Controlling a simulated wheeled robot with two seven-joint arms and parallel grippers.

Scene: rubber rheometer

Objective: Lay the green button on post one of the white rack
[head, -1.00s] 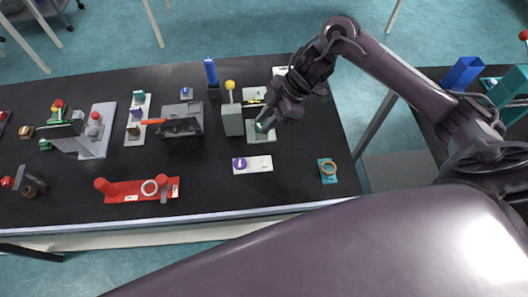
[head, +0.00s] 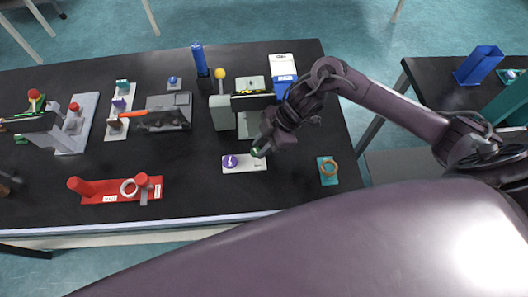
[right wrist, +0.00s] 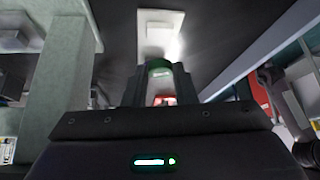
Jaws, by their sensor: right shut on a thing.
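The green button (head: 257,152) is between the fingertips of my right gripper (head: 261,147), which is shut on it. In the right wrist view the button (right wrist: 158,66) shows as a green disc between the two dark fingers (right wrist: 159,82). A flat white rack (head: 245,168) lies on the black table just below the gripper, with a round purple button (head: 230,161) at its left end. The held button appears above the right part of this rack; the exact gap is unclear. The rack also shows in the right wrist view (right wrist: 160,18). My left gripper is not in view.
A grey-green machine (head: 221,113) with a yellow knob stands behind the gripper. A red stand (head: 115,190) with a pale ring is at left front. A teal plate (head: 328,178) with an orange ring lies right of the rack. The table between red stand and rack is clear.

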